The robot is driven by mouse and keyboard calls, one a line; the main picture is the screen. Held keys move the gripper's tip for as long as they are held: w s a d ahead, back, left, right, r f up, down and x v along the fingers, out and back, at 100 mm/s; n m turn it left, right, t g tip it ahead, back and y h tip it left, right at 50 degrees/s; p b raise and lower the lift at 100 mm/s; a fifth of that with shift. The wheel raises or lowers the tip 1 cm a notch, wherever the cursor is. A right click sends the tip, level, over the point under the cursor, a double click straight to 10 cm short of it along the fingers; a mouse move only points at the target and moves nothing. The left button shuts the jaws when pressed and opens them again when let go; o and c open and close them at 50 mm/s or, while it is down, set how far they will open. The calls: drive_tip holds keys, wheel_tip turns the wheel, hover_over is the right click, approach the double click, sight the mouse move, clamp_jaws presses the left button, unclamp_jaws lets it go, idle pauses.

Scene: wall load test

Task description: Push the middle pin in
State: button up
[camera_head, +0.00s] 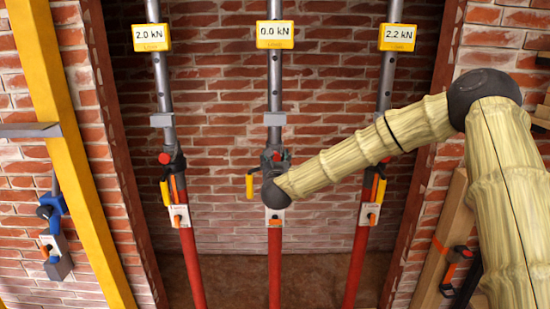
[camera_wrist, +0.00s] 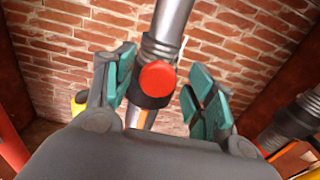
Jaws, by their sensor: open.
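The middle prop (camera_head: 275,93) is a grey steel tube over a red lower tube, with a yellow display (camera_head: 275,34) reading 0.0 kN. The middle pin's round red head (camera_wrist: 157,78) faces the wrist camera from a dark collar on the prop. How deep it sits cannot be told. In the head view my gripper and wrist hide most of it. My gripper (camera_head: 277,158) is at the collar. The wrist view shows its teal-padded fingers (camera_wrist: 160,90) open, one on each side of the red head, with nothing held between them.
The left prop (camera_head: 163,85) reads 2.0 kN and the right prop (camera_head: 386,80) reads 2.2 kN; both have red pin heads. A yellow handle (camera_head: 250,186) hangs left of the middle collar. A brick wall (camera_head: 225,130) stands behind, with open gaps between the props.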

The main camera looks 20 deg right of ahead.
drive_tip(key=v, duration=1)
drive_tip(key=s+a+f+n+g+y, duration=0.25)
drive_tip(key=s+f+n, duration=0.4)
drive_tip(key=f, duration=0.55)
drive_tip(key=s+a+f+n+g+y+p, duration=0.1)
drive_tip(key=s+a+f+n+g+y, duration=0.15)
drive_tip(key=s+f+n, duration=0.65)
drive_tip(key=s+a+f+n+g+y, duration=0.1)
drive_tip(key=s+a+f+n+g, duration=0.4)
drive_tip(key=f, duration=0.9)
drive_tip(key=s+d+f+n+g, duration=0.2)
drive_tip(key=s+f+n, duration=0.3)
drive_tip(key=s, duration=0.5)
drive_tip(key=s+d+f+n+g, duration=0.3)
drive_tip(key=s+n, duration=0.4)
drive_tip(key=s, duration=0.4)
drive_tip(key=s+d+f+n+g+h+p, duration=0.1)
drive_tip(key=s+d+f+n+g, duration=0.1)
drive_tip(key=s+f+n, duration=0.4)
drive_tip(key=s+d, duration=0.1)
drive_tip(key=s, duration=0.4)
drive_tip(key=shift+d+f, duration=0.25)
drive_tip(key=shift+f, duration=0.1)
